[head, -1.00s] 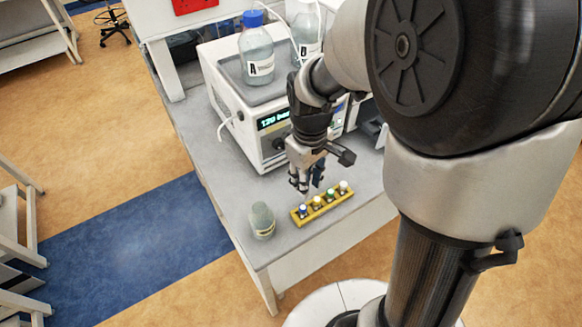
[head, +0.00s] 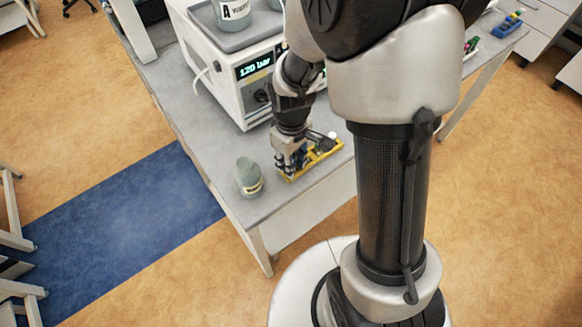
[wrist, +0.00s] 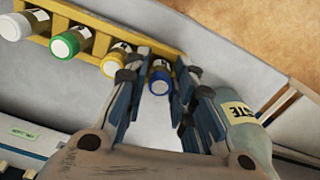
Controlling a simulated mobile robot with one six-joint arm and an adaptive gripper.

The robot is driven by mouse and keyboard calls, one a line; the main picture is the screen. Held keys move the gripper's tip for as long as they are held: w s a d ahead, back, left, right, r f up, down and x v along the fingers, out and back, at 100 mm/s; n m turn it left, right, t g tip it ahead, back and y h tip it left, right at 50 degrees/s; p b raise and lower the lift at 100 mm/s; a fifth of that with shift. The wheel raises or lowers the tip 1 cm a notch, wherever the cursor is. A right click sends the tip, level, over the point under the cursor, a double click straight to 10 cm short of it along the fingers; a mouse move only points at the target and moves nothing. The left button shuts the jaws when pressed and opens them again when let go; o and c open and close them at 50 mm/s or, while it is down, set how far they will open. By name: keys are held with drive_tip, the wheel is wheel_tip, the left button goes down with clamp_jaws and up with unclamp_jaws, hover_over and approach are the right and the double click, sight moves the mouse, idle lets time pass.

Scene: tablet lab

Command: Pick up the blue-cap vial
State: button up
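The blue-cap vial (wrist: 160,80) is at the end of the yellow rack (wrist: 90,17) in the wrist view. My gripper (wrist: 160,75) is over that end of the rack, its two fingers one on each side of the vial. The fingers look apart, with a narrow gap beside the cap. In the head view my gripper (head: 287,168) is down at the left end of the rack (head: 324,158) and hides the blue-cap vial. Vials with yellow (wrist: 115,63), green (wrist: 70,42) and white (wrist: 15,26) caps stand in line in the rack.
A waste bottle (head: 249,180) stands close to the rack's left end; it also shows right of my fingers in the wrist view (wrist: 245,112). The white instrument (head: 222,85) with bottle A (head: 232,12) stands behind. The table edge is near the rack.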

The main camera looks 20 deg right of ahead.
drive_tip(key=c, duration=0.5)
drive_tip(key=shift+r, duration=0.15)
